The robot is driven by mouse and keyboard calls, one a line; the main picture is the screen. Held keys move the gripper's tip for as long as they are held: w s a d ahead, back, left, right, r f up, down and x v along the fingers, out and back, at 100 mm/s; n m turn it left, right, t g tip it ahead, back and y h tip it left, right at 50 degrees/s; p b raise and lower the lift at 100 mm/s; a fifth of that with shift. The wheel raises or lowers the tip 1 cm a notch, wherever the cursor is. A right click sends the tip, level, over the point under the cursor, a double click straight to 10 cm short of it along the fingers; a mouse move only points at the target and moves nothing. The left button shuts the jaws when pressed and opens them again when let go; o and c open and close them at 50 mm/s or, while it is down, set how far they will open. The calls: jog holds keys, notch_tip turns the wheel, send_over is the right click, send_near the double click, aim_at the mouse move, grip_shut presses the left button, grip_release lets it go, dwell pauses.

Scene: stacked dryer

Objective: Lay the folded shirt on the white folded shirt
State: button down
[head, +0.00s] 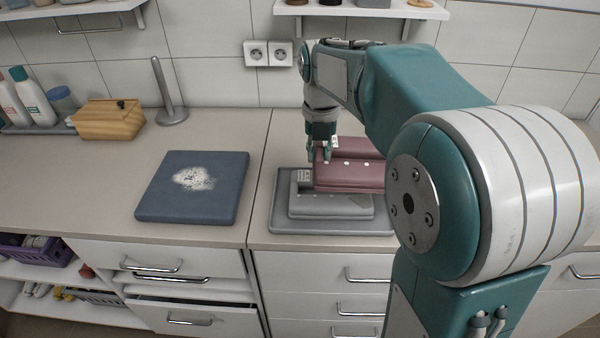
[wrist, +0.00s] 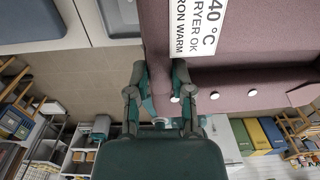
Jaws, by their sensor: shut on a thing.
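A mauve folded shirt (head: 350,176) with pale buttons is in my gripper (head: 324,153), over the right part of the counter. In the wrist view my gripper (wrist: 160,90) is shut on an edge of this shirt (wrist: 240,70), beside a white care label. A pale grey-white folded shirt (head: 325,206) with a label at its back left lies below it on a grey pad (head: 282,218). The mauve shirt overlaps the pale one from above, shifted to the right and back. I cannot tell whether they touch.
A blue folded item (head: 190,205) with a white speckled patch lies on the counter to the left. A wooden box (head: 108,120), bottles (head: 33,97) and a metal upright holder (head: 170,105) stand at the back left. Drawers (head: 190,318) below are partly open.

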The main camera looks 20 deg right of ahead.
jog(key=w+a+f, duration=0.1)
jog(key=w+f, duration=0.1)
jog(key=w+a+f, duration=0.1)
jog(key=w+f, duration=0.1)
jog(key=w+a+f, duration=0.1)
jog(key=w+f, duration=0.1)
jog(key=shift+w+a+f, duration=0.2)
jog(key=shift+a+f, duration=0.05)
jog(key=shift+w+a+f, duration=0.1)
jog(key=shift+a+f, duration=0.05)
jog(key=shift+f, duration=0.75)
jog(key=shift+w+a+f, duration=0.1)
jog(key=shift+f, duration=0.75)
jog(key=shift+d+f, duration=0.1)
jog(key=shift+f, duration=0.2)
jog(key=c, duration=0.5)
grip_release()
jog(key=shift+r, duration=0.1)
